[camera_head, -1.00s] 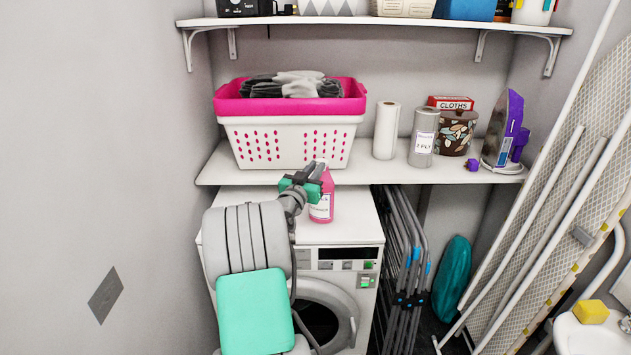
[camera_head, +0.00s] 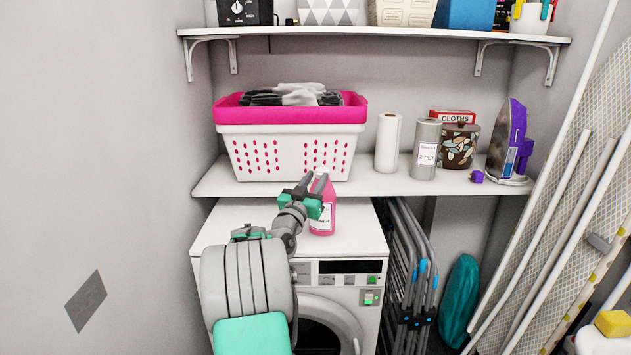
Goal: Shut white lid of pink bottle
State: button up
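The pink bottle (camera_head: 324,216) stands upright on the white dryer top, under the edge of the lower shelf. It has a white label, and only its front right part shows. Its white lid cannot be made out, as my gripper covers that area. My gripper (camera_head: 312,181) is in front of the bottle and just left of its upper part. Its two grey fingers point up and are spread, with nothing seen between them. Whether a finger touches the bottle cannot be told.
The lower shelf (camera_head: 380,186) overhangs the dryer's back and holds a pink and white basket (camera_head: 290,150), paper rolls, a tin and an iron. The dryer top (camera_head: 362,238) is clear right of the bottle. Folded grey racks (camera_head: 418,270) stand to the right.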

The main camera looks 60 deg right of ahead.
jog(key=shift+o, duration=0.6)
jog(key=shift+a, duration=0.1)
jog(key=b+v, duration=0.2)
jog(key=v, duration=0.5)
jog(key=shift+a, duration=0.35)
jog(key=shift+f, duration=0.15)
